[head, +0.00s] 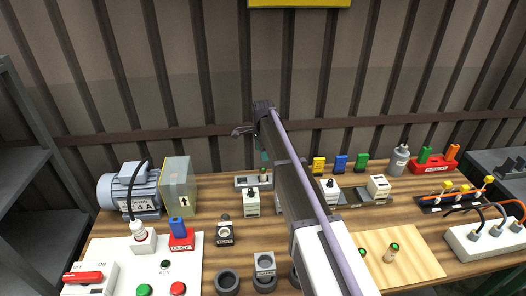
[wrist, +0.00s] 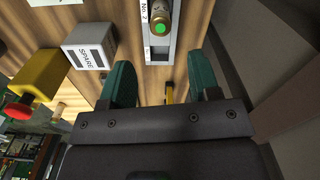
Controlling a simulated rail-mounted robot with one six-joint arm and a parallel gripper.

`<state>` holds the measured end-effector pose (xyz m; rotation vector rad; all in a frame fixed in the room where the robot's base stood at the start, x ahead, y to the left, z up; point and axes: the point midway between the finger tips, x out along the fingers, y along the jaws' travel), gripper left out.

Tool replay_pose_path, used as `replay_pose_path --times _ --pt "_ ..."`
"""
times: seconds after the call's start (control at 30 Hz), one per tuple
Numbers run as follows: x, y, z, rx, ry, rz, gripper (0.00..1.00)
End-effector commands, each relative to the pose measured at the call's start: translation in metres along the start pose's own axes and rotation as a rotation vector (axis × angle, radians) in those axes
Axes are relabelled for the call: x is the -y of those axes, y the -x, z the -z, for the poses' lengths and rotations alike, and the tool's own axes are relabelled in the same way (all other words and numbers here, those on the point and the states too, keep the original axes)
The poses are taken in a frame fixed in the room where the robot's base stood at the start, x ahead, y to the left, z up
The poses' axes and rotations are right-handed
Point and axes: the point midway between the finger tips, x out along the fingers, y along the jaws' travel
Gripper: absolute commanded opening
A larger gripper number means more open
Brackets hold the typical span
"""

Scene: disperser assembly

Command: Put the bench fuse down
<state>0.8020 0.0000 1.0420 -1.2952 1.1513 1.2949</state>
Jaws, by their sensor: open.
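My gripper (wrist: 166,88) is open in the wrist view, with its two green fingers apart and nothing between them. A fuse (wrist: 161,27) with a bright green end and brass-coloured body stands on a pale grey strip (wrist: 155,57) marked "No 2", just beyond the fingertips and apart from them. In the head view my gripper (head: 264,157) is small and partly hidden by my arm, above the grey holder (head: 242,182) at the back of the bench.
A block marked "SPARE" (wrist: 88,47) and a yellow block with a red knob (wrist: 35,80) are left of the fingers in the wrist view. A motor (head: 130,190) and box (head: 177,185) stand at the left. The corrugated wall (head: 190,80) rises behind the bench.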

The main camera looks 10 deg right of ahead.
Motion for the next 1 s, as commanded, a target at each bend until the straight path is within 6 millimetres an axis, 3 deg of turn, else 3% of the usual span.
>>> replay_pose_path --times 0.13,0.17,0.23,0.27,0.37,0.4,0.5,0.6,0.7,1.0 --pt "-0.002 0.004 0.0 0.0 0.006 0.0 0.56" --pt "-0.008 0.003 -0.001 0.0 0.022 0.0 0.56" --pt "-0.041 0.003 -0.005 0.0 0.127 0.0 0.56" --pt "-0.064 0.003 -0.007 0.0 0.205 -0.001 0.56" --pt "-0.164 0.003 -0.019 0.0 0.576 -0.001 0.56" --pt "-0.205 0.003 -0.024 0.0 0.744 -0.001 0.56" --pt "-0.29 0.003 -0.033 -0.001 1.122 -0.001 0.56" --pt "-0.337 0.003 -0.039 -0.001 1.366 -0.001 0.56" --pt "-0.347 0.003 -0.04 -0.001 1.453 -0.001 0.56" --pt "-0.343 0.003 -0.04 0.0 1.455 -0.001 0.56"
